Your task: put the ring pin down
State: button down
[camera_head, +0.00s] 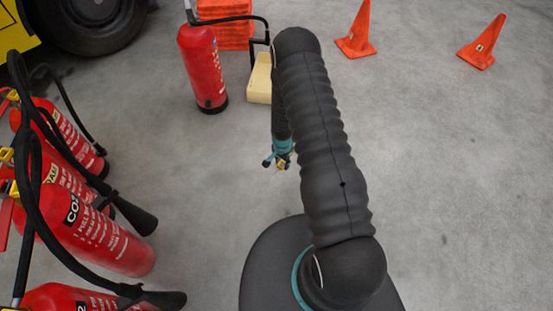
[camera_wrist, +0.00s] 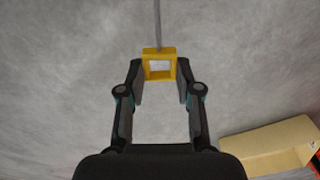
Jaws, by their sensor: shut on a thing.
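The ring pin (camera_wrist: 159,53) shows in the wrist view as a yellow square ring with a thin grey rod pointing away from me. My gripper (camera_wrist: 159,82) has its two fingers closed on the sides of the yellow ring. In the head view my gripper (camera_head: 279,162) hangs at the end of my arm, over bare floor, with a small bit of the yellow ring pin (camera_head: 282,166) showing at its tip. I cannot tell how high above the floor the pin is.
Red extinguishers (camera_head: 90,225) with black hoses stand at the left. Another red extinguisher (camera_head: 203,65) stands at the back beside a pale yellow block (camera_head: 259,80) and an orange stack (camera_head: 226,35). Orange cones (camera_head: 356,32) stand at the back right. The grey floor (camera_head: 455,180) at right is clear.

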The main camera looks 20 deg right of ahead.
jog(key=w+f, duration=0.1)
jog(key=w, duration=0.1)
jog(key=w+f, duration=0.1)
jog(key=w, duration=0.1)
jog(key=w+a+f, duration=0.1)
jog(key=shift+w+f, duration=0.25)
jog(key=shift+w, duration=0.15)
jog(key=shift+f, duration=2.05)
jog(key=shift+f+b, duration=0.2)
jog(key=shift+b, duration=0.15)
jog(key=c, duration=0.8)
grip_release()
jog(key=shift+r, duration=0.1)
